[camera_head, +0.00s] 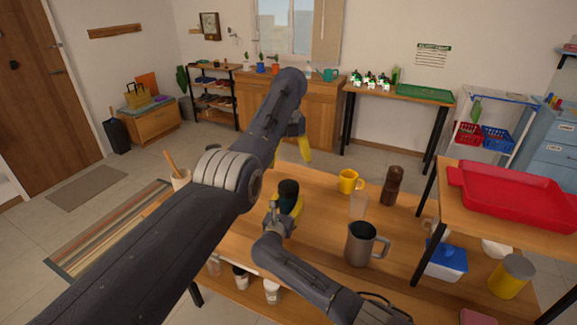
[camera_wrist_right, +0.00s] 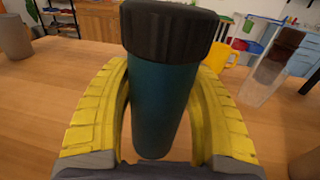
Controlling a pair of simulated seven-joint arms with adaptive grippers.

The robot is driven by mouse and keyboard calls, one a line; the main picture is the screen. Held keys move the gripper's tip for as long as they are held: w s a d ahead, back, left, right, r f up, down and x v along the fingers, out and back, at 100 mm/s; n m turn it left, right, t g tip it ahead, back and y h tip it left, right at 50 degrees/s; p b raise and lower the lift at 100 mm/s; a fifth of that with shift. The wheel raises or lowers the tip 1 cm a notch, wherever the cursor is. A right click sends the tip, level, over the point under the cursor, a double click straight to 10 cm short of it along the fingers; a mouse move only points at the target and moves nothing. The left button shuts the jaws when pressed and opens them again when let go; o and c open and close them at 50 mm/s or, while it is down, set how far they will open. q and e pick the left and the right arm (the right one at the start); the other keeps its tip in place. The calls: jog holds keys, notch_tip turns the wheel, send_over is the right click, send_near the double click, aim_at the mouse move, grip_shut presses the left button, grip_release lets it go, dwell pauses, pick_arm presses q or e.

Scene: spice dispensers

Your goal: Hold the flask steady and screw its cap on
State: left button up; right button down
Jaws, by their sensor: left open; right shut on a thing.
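The flask (camera_wrist_right: 157,105) is dark teal and stands upright in the right wrist view. Its black ribbed cap (camera_wrist_right: 168,30) sits on its top; I cannot tell how tightly it is seated. In the head view the cap (camera_head: 289,188) shows above the table, and most of the flask is hidden by my right gripper. My right gripper (camera_head: 288,210) is shut on the flask's body, its yellow fingers on either side. My left gripper (camera_head: 293,153) is open and empty, above and behind the flask, apart from the cap.
On the wooden table (camera_head: 320,225) stand a grey metal mug (camera_head: 360,244), a yellow mug (camera_head: 349,180), a clear glass (camera_head: 359,205) and a brown grinder (camera_head: 393,186), all right of the flask. A pot with a wooden utensil (camera_head: 181,179) stands at left.

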dwell(0.3)
jog(key=shift+c, duration=1.8)
grip_release()
jog(key=v, duration=1.2)
